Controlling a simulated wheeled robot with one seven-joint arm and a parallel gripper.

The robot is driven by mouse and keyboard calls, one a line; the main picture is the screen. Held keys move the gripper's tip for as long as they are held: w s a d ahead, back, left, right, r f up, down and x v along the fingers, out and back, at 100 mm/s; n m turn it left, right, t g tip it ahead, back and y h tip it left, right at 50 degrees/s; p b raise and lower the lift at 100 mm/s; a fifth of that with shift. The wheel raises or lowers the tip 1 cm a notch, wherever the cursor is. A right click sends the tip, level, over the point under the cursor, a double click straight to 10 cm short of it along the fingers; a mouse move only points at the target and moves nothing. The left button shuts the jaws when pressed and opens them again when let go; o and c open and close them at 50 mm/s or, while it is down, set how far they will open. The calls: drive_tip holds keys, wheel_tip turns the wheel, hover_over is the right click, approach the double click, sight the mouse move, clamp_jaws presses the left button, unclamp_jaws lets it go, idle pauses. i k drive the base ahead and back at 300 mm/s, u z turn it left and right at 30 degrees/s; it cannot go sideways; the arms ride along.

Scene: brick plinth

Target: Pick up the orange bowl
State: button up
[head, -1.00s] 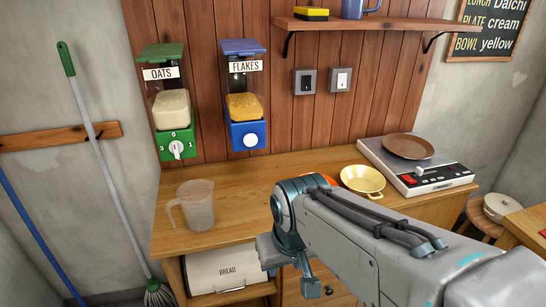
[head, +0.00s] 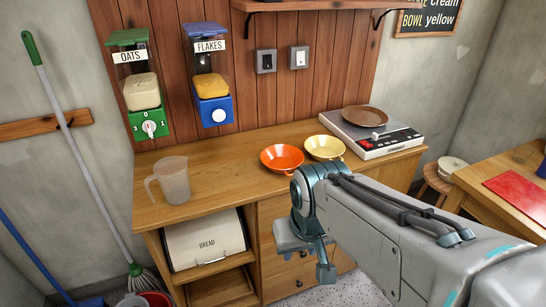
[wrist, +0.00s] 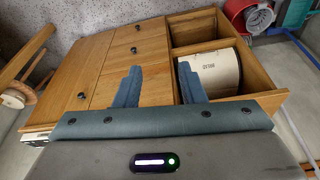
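The orange bowl (head: 282,157) stands upright on the wooden cabinet top (head: 225,170), near its middle. In the head view it is clear of my arm, which passes just to its lower right. My gripper (head: 306,262) hangs in front of the cabinet, below the level of the top and apart from the bowl. In the wrist view my gripper (wrist: 160,86) is open, with its two fingers spread and nothing between them. The wrist view faces the cabinet front, and the bowl does not show there.
A yellow bowl (head: 325,147) stands close to the right of the orange one. A clear jug (head: 172,180) stands at the left. Oats (head: 141,92) and flakes (head: 208,86) dispensers hang behind.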

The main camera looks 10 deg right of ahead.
sight(281, 159)
drive_tip(key=z, duration=0.3)
drive_tip(key=i, duration=0.45)
drive_tip(key=u, duration=0.05)
drive_tip(key=k, duration=0.65)
drive_tip(key=z, duration=0.55)
drive_tip(key=i, duration=1.25)
drive_tip(key=u, duration=0.5)
